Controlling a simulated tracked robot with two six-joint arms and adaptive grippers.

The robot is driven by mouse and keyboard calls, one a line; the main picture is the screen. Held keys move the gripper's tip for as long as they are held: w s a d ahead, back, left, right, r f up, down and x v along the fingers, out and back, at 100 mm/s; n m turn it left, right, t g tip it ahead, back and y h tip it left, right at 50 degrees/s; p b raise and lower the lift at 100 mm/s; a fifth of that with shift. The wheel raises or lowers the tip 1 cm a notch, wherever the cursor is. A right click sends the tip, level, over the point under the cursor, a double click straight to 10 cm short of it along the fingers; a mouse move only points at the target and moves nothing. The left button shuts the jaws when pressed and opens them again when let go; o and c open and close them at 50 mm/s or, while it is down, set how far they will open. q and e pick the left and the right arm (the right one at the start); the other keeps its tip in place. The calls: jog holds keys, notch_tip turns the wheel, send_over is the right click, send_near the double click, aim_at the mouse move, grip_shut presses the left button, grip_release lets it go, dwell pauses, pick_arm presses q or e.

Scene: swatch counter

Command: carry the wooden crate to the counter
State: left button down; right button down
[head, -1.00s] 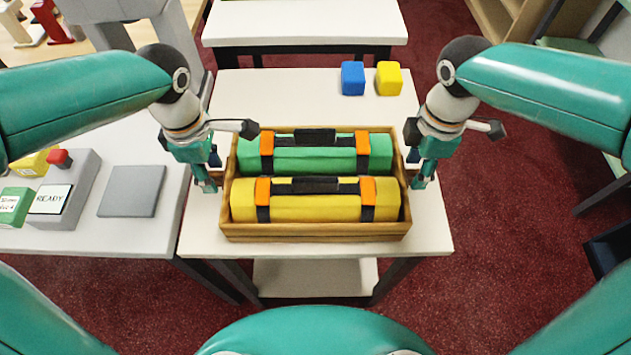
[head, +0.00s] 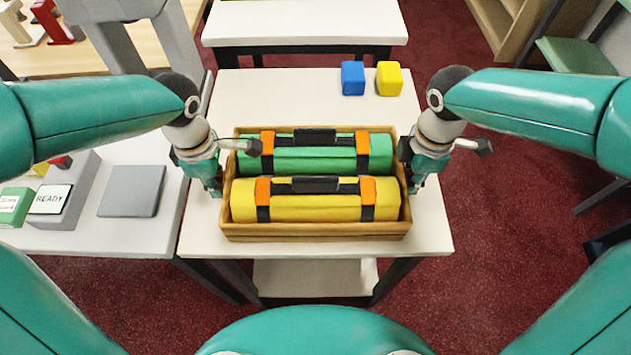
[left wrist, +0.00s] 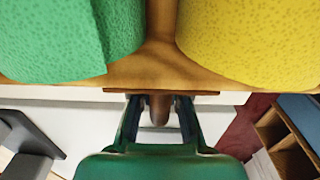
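The wooden crate (head: 315,232) stands on a white table (head: 285,95). It holds a green roll (head: 315,158) and a yellow roll (head: 315,207), each with orange and black straps. My left gripper (head: 216,190) is at the crate's left end wall. In the left wrist view its fingers (left wrist: 160,122) are apart on either side of a brown handle-like piece (left wrist: 160,106), with gaps showing beside it. My right gripper (head: 413,187) is at the right end wall; its fingers are small and dark, so their opening is unclear.
A blue block (head: 352,78) and a yellow block (head: 389,78) stand behind the crate. A pale surface at left holds a READY device (head: 50,199) and a grey square plate (head: 132,191). Another white table (head: 305,22) stands beyond, past a gap.

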pick_arm(q)
jog(key=shift+w+r, duration=0.1)
jog(key=shift+r, duration=0.05)
pick_arm(e)
jog(key=shift+r, duration=0.15)
